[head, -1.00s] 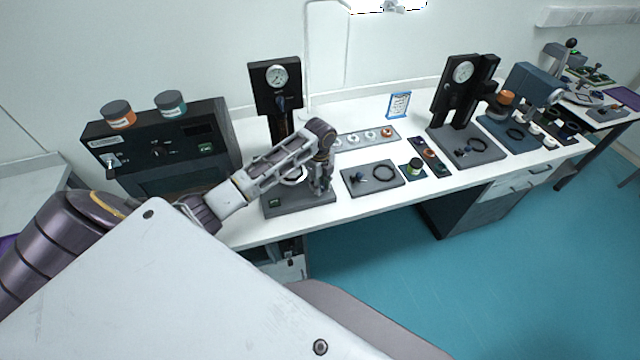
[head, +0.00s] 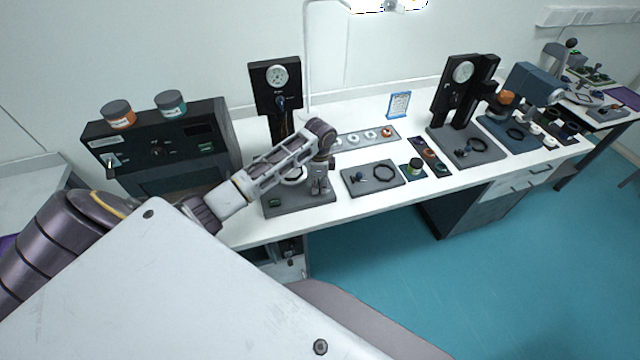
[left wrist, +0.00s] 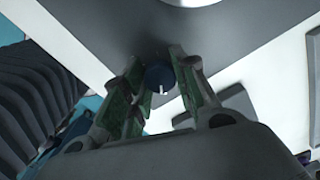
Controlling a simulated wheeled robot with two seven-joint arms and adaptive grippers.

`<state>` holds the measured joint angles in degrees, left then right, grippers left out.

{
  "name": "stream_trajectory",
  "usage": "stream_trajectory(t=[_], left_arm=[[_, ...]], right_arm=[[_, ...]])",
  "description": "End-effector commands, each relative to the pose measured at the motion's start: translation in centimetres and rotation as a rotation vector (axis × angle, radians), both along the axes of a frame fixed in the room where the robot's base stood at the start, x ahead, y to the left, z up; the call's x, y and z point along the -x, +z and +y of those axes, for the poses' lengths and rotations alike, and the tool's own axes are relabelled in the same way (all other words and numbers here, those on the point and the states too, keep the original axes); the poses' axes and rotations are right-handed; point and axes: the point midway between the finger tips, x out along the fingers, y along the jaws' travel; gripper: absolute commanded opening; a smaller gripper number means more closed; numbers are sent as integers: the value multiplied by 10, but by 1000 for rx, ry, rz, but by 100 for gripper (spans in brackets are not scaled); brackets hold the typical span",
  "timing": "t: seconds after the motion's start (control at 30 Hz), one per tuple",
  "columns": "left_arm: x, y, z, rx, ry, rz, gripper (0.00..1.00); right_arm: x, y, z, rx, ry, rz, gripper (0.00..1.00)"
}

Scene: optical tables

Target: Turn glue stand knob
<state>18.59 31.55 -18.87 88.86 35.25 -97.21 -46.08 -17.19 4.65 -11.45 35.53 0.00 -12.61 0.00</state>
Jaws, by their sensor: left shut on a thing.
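The glue stand is a black upright (head: 268,98) with a round white gauge (head: 278,74) on a grey base plate (head: 284,208), at the left of the white bench in the head view. My left gripper (head: 320,187) points down over the right part of this base. In the left wrist view a round dark blue knob (left wrist: 158,74) with a white mark sits between the green-padded fingertips (left wrist: 163,92), which are shut on it. The gripper hides this knob in the head view. My right gripper is out of view.
A black control box (head: 165,135) with two jars on top stands to the left. A small grey plate (head: 352,186) with a ring and knob lies just right of the gripper. A second gauge stand (head: 450,95) and a blue device (head: 532,85) stand farther right.

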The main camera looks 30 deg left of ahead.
Motion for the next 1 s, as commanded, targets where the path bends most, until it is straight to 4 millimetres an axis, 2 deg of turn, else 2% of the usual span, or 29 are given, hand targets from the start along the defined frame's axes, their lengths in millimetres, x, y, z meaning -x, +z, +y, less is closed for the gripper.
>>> stream_trajectory(t=[1.0], left_arm=[[0,1,0,1,856,-2,5]], right_arm=[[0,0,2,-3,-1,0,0]])
